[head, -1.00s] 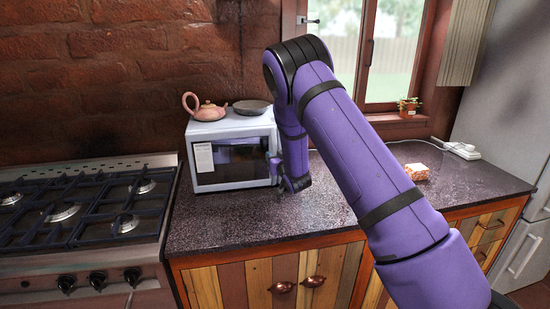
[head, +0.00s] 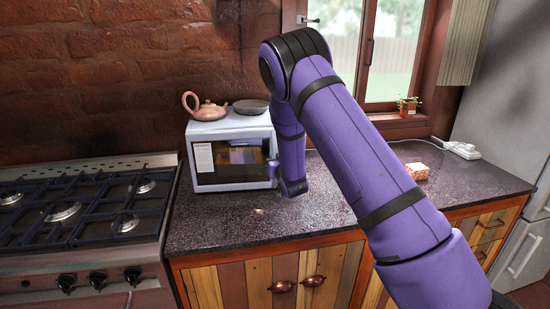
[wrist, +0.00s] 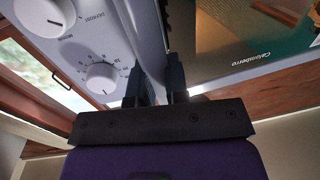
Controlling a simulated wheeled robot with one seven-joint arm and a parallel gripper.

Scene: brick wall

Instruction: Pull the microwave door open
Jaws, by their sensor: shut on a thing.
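The white microwave (head: 228,130) stands on the dark counter, left of my arm. Its door (head: 203,178) has a dark glass window with a yellowish reflection. My gripper (head: 273,170) is at the right edge of the door, partly hidden by my arm in the head view. In the wrist view, my gripper (wrist: 156,85) is shut on the door handle (wrist: 153,66), with one finger on each side. The door glass (wrist: 240,40) is to the right and the control panel (wrist: 85,45) with two dials to the left. I cannot tell for sure whether the door is ajar.
A teapot (head: 207,111) and a dark dish (head: 251,106) sit on top of the microwave. A gas stove (head: 85,210) is to the left. The counter in front of the microwave (head: 220,225) is mostly clear. A small block (head: 416,171) lies to the right.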

